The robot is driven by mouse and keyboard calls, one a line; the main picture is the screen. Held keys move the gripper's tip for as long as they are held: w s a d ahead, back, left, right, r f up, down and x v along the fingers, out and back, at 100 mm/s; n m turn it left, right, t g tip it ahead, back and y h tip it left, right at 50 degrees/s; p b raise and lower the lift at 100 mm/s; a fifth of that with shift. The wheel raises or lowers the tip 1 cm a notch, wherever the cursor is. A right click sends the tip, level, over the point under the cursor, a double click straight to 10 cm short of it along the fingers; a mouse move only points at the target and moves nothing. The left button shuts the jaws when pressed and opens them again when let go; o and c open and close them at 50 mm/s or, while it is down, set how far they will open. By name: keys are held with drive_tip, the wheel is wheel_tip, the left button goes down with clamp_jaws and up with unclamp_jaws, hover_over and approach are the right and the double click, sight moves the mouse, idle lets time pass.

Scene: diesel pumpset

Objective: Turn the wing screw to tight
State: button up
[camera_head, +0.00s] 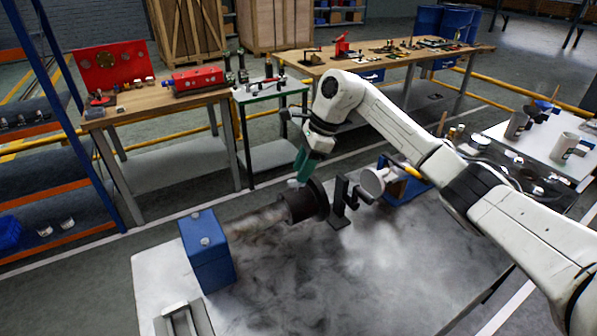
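My gripper (297,181), with green fingers, points down at the top edge of a dark round flanged part (302,206) on the grey metal table. Its fingertips are very close to that edge; I cannot tell whether they touch it. I cannot make out the wing screw; it may be hidden at the fingertips or be too small to see. The gap between the fingers does not show clearly, so I cannot tell whether they are open or shut on something.
A blue box (207,258) with a small light cap stands left on the stained metal table (330,290). A black bracket (340,207) and a pale round disc (372,182) stand right of the flanged part. The table's front middle is clear. Wooden benches stand behind.

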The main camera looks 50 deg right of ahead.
sight(296, 185)
drive_tip(key=shift+x, duration=1.4)
clamp_jaws()
